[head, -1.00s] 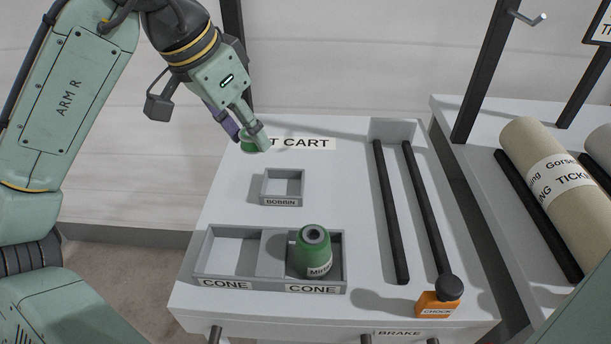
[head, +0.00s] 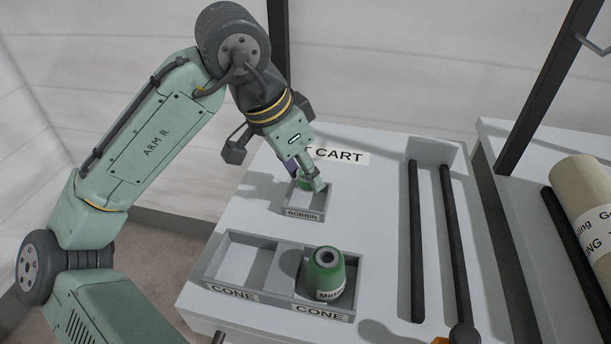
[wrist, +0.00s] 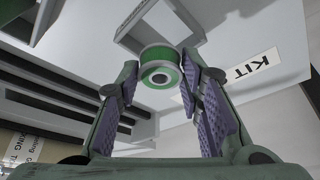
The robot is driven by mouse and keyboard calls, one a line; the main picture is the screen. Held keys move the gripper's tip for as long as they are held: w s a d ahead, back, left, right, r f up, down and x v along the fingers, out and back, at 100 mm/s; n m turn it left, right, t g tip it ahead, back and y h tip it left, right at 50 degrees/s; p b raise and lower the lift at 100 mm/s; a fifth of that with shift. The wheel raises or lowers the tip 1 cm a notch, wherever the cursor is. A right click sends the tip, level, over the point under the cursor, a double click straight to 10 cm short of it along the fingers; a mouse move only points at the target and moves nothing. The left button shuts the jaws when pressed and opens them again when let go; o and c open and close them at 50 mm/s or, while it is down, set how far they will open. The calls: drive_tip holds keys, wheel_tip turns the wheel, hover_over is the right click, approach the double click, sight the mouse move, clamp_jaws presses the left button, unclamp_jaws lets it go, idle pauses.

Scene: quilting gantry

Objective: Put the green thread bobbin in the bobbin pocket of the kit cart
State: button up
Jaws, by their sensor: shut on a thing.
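The green thread bobbin (head: 303,184) is held between the fingertips of my gripper (head: 307,182), which is shut on it. In the wrist view the bobbin (wrist: 160,66) shows its round green end with a pale hub. The bobbin pocket (head: 303,215), a small grey square frame labelled BOBBIN, is on the kit cart top (head: 380,235). In the head view the bobbin overlaps the pocket's back part. In the wrist view it covers part of the near edge of the pocket (wrist: 128,38), whose inside looks empty. The exact height of the bobbin over the pocket is unclear.
A green cone (head: 326,272) stands in the right of two CONE compartments, and the left one (head: 245,262) is empty. Two black rails (head: 416,240) run along the cart's right side. A roll of cloth (head: 588,200) lies on the neighbouring table.

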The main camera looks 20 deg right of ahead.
sight(300, 176)
drive_tip(key=shift+f, duration=1.05)
drive_tip(key=shift+f, duration=0.55)
drive_tip(key=o, duration=1)
drive_tip(key=shift+c, duration=0.2)
drive_tip(key=shift+w+r, duration=0.1)
drive_tip(key=shift+r, duration=0.15)
drive_tip(key=v, duration=1.2)
drive_tip(key=shift+r, duration=0.35)
